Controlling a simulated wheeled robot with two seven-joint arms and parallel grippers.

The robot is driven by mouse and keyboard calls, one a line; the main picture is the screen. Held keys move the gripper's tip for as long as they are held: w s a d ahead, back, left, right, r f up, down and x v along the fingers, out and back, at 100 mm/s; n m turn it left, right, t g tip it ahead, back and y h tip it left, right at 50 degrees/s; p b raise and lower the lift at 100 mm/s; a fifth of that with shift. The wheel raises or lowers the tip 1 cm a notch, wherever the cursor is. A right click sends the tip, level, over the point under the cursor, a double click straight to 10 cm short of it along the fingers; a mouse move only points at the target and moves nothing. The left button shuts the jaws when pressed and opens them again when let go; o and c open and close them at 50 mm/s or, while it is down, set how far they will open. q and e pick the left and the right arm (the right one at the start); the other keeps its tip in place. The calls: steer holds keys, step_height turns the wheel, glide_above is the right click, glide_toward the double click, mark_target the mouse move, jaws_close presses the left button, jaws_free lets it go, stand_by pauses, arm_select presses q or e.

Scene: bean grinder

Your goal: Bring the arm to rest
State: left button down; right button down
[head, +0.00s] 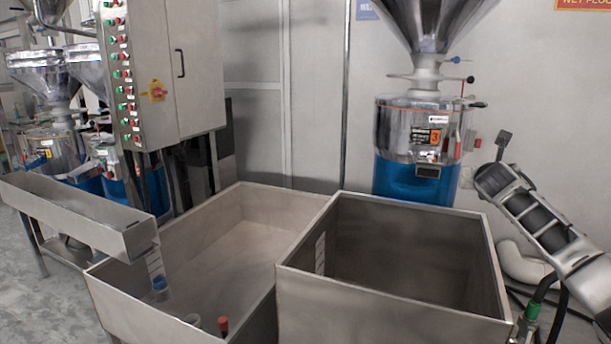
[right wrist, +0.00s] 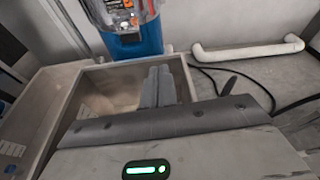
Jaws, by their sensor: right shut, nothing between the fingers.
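My right arm (head: 540,220) comes in from the right edge in the head view, raised beside the grey bin on the right. In the right wrist view, my right gripper (right wrist: 158,72) shows two grey fingers pressed together with nothing between them. The fingers appear in front of the open bin (right wrist: 105,82). My left arm and left gripper are not in view.
Two open metal bins, a left one (head: 112,262) and a right one (head: 395,298), stand in front. A grinder with a blue base (head: 415,185) stands behind the right bin. A control cabinet (head: 185,70) is at left. A white pipe (right wrist: 245,50) and black cables lie right.

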steer(key=a+f+y, duration=0.2)
steer(key=a+f, duration=0.2)
steer(key=f, duration=0.2)
steer(key=s+f+m+y, duration=0.1)
steer(key=s+f+m, duration=0.3)
steer(key=s+f, duration=0.5)
step_height(320, 180, up, 5)
steer(key=w+a+m+t+y, duration=0.1)
steer(key=w+a+m+t, duration=0.15)
steer(key=m, duration=2.25)
steer(key=s+a+f+g+y, duration=0.1)
steer(key=s+a+f+y, duration=0.1)
steer(key=s+a+f, duration=0.6)
steer(key=s+a+f+g+y, duration=0.1)
steer(key=s+a+f, duration=0.1)
steer(key=s+f, duration=0.75)
steer(key=s+a+f+g, duration=0.1)
steer(key=s+a+f, duration=0.2)
steer(key=s, duration=0.4)
steer(key=s+a+f+g+y, duration=0.1)
steer(key=s+a+f+g, duration=0.1)
steer(key=s+f, duration=0.3)
steer(key=s+a+f+g+y, duration=0.1)
steer(key=s+a+f, duration=0.3)
steer(key=s, duration=0.5)
steer(key=shift+m, duration=0.3)
